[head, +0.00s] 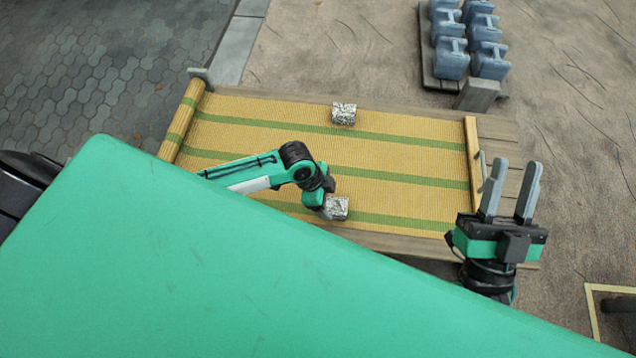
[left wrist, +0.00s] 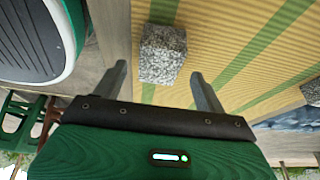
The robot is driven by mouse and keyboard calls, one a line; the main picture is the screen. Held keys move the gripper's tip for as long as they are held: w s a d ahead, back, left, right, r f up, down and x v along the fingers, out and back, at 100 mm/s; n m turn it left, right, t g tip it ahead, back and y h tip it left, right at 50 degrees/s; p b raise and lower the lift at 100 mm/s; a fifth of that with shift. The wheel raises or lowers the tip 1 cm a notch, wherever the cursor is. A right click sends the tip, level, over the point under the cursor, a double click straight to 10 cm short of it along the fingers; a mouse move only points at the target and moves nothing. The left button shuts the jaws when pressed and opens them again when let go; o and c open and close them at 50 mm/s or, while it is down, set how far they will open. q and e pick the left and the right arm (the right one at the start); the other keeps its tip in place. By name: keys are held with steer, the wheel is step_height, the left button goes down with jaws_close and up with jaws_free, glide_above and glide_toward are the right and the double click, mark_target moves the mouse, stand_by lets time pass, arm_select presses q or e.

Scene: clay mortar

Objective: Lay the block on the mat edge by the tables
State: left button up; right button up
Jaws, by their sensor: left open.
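A speckled grey block (head: 337,207) rests on the yellow mat (head: 400,152) with green stripes, near its front edge. A second, similar block (head: 343,113) lies at the mat's back edge. My left gripper (head: 322,203) is at the front block; its fingers are mostly hidden in the head view. In the left wrist view, the fingers (left wrist: 157,76) are open, one on each side of the block (left wrist: 163,50), with gaps showing; the block is not gripped. My right gripper (head: 510,190) is open and empty, to the right of the mat.
The mat lies on a wooden platform (head: 400,242), with a roll (head: 181,122) at its left end and a wooden bar (head: 473,150) at its right. Several blue-grey jugs (head: 450,58) stand at back right. Green furniture (left wrist: 20,122) shows in the left wrist view. The mat's middle is clear.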

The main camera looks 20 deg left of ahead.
arm_select(q)
steer(key=w+p+v, duration=0.1)
steer(key=p+v, duration=0.1)
steer(key=v, duration=0.5)
steer(key=s+d+r+n+t+h, duration=0.2)
steer(key=d+r+n+t+h, duration=0.3)
steer(key=d+r+t, duration=0.5)
steer(key=s+a+r+n+t+y, duration=0.1)
steer(key=r+n+t, duration=0.2)
steer(key=r, duration=0.5)
steer(key=s+a+r+n+t+y, duration=0.1)
steer(key=r+n+t, duration=0.3)
steer(key=r, duration=0.4)
steer(key=shift+s+a+t, duration=0.5)
steer(key=shift+a, duration=0.3)
arm_select(e)
steer(key=a+f+g, duration=0.3)
steer(key=f+g, duration=0.3)
steer(key=f, duration=0.3)
steer(key=shift+w+f, duration=0.25)
steer(key=shift+w, duration=0.2)
arm_select(q)
steer(key=shift+f, duration=0.1)
arm_select(e)
steer(key=shift+f+g, duration=0.1)
steer(key=shift+g, duration=0.2)
